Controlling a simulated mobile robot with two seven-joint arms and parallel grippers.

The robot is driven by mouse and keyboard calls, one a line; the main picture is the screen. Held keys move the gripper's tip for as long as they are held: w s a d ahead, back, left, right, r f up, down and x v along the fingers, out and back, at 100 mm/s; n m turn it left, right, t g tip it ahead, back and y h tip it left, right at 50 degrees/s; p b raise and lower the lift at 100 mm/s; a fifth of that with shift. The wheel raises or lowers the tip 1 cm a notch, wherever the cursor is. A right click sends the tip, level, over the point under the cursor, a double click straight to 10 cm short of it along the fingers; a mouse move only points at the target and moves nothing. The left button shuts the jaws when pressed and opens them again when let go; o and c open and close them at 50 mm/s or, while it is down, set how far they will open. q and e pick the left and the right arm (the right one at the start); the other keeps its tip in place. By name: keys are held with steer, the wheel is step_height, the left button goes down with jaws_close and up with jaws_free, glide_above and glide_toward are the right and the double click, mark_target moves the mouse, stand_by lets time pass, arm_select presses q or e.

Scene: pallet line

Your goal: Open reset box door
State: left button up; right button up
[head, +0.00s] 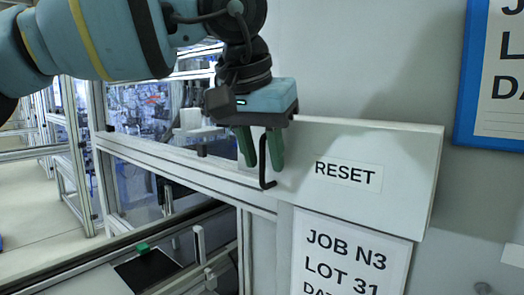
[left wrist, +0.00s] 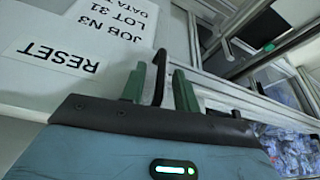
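The reset box door (head: 398,175) is a white panel labelled RESET on the grey wall. It looks shut. A black bar handle (head: 266,170) stands at its left edge. My left gripper (head: 262,158) reaches down from above with its two green fingers on either side of the handle. In the left wrist view the handle (left wrist: 159,72) stands between the fingers (left wrist: 158,86), with a gap showing on each side, so the gripper is open around it. The RESET label (left wrist: 58,56) appears upside down there. My right gripper is not in view.
A white JOB N3 sheet (head: 350,255) is just below the door. A blue-framed sign (head: 464,110) is on the wall at right. A metal-framed glazed enclosure (head: 190,165) adjoins at left, with machinery behind. Open floor (head: 40,205) lies further left.

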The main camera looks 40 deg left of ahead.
arm_select(q)
jaws_close()
stand_by(0.6)
